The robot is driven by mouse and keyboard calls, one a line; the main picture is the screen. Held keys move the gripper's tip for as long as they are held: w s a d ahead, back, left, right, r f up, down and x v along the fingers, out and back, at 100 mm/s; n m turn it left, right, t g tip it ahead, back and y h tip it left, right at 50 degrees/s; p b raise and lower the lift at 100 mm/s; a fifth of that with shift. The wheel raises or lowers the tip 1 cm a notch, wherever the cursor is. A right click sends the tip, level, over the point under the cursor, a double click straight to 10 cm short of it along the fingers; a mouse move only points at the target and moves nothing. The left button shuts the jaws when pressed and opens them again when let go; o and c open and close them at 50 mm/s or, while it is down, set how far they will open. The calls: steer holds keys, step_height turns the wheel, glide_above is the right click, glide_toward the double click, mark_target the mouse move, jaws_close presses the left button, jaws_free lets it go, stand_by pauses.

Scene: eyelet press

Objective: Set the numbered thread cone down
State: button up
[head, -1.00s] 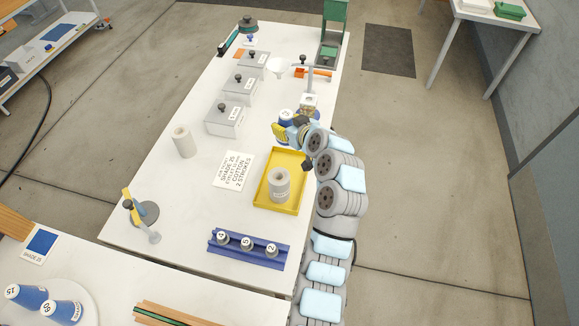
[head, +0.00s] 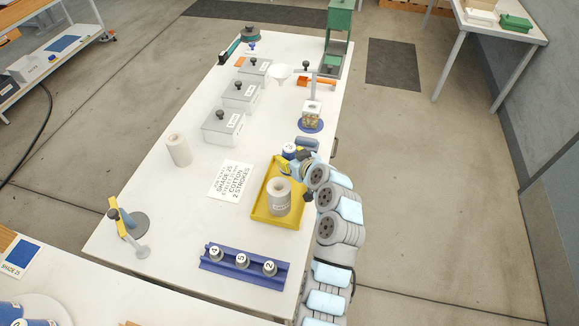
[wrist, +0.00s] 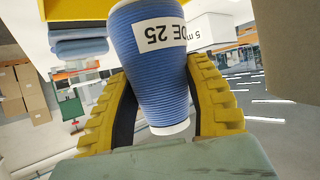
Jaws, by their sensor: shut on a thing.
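My gripper (head: 296,157) is shut on a blue thread cone (head: 289,149) by the far right corner of the yellow tray (head: 262,210). In the wrist view the cone (wrist: 155,75) sits between both yellow fingers, its white label reading "DE 25" upside down. Whether its base touches anything cannot be told. A grey-white cone (head: 279,199) stands in the tray. The card (head: 231,180) left of the tray mentions shade 25 and cotton.
A blue rail (head: 245,269) with several numbered weights lies near the table's front. A pale cone (head: 179,150) and lidded grey boxes (head: 224,128) stand left. A blue disc (head: 311,126) bearing a small box is beyond my gripper. Bare white table lies left of the card.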

steer(key=shift+f, duration=2.05)
steer(key=shift+f+b, duration=0.15)
steer(key=shift+b, duration=0.2)
steer(key=o, duration=1.1)
steer(key=shift+o, duration=0.2)
steer(key=shift+r, duration=0.2)
steer(key=shift+d, duration=0.1)
steer(key=shift+v, duration=1.9)
